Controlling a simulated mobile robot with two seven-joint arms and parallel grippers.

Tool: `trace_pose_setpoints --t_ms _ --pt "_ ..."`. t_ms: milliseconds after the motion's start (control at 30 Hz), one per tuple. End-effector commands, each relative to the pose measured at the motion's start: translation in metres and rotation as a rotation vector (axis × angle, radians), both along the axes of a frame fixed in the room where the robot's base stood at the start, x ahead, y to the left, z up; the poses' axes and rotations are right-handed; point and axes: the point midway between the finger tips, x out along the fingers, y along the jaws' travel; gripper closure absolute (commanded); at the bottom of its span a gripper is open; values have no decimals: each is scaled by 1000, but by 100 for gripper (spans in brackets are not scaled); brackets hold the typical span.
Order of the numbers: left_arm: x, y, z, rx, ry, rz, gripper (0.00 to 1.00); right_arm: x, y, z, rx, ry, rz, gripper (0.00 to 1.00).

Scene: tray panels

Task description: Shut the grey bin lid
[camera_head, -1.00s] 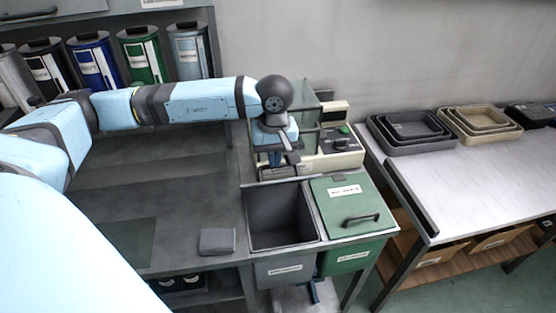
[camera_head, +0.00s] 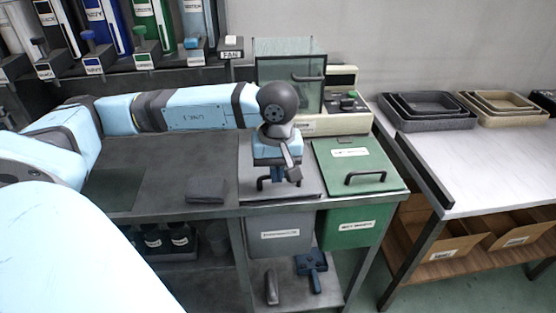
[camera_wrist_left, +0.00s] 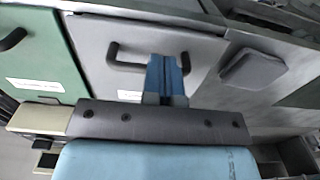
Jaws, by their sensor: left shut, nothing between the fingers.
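The grey bin (camera_head: 283,239) hangs in the bench, with a white label on its front. Its grey lid (camera_head: 308,186) lies flat over the opening, level with the green lid beside it. My left gripper (camera_head: 279,182) is over the lid near its black handle and hides part of it. In the left wrist view the grey lid (camera_wrist_left: 200,50) and its handle (camera_wrist_left: 113,57) show, with the blue fingers of my left gripper (camera_wrist_left: 165,62) together and empty beside the handle. Whether the fingers touch the lid I cannot tell. My right gripper is not in view.
The green bin's lid (camera_head: 362,165), also flat, is to the right. A dark grey pad (camera_head: 206,190) lies on the bench to the left. A glass-fronted box (camera_head: 290,78) and a beige device (camera_head: 345,105) stand behind. Trays (camera_head: 428,108) sit on the right table.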

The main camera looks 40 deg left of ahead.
Motion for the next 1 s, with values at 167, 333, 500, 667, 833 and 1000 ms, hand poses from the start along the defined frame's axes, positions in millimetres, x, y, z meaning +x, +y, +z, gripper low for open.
trace_pose_setpoints --t_ms 167,333,500,667,833,1000 --pt "-1 -1 -14 -1 -1 0 100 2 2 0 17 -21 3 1" --pt "-2 -2 -18 -1 2 -1 100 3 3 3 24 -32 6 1" --pt "-3 -3 -20 -1 8 -3 100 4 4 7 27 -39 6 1" --pt "-4 -3 -21 -3 12 -4 100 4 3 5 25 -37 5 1" --pt "-4 -4 -22 -4 13 -6 100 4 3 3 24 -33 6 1" --pt "-5 -6 -17 -6 13 -7 100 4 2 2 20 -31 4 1"
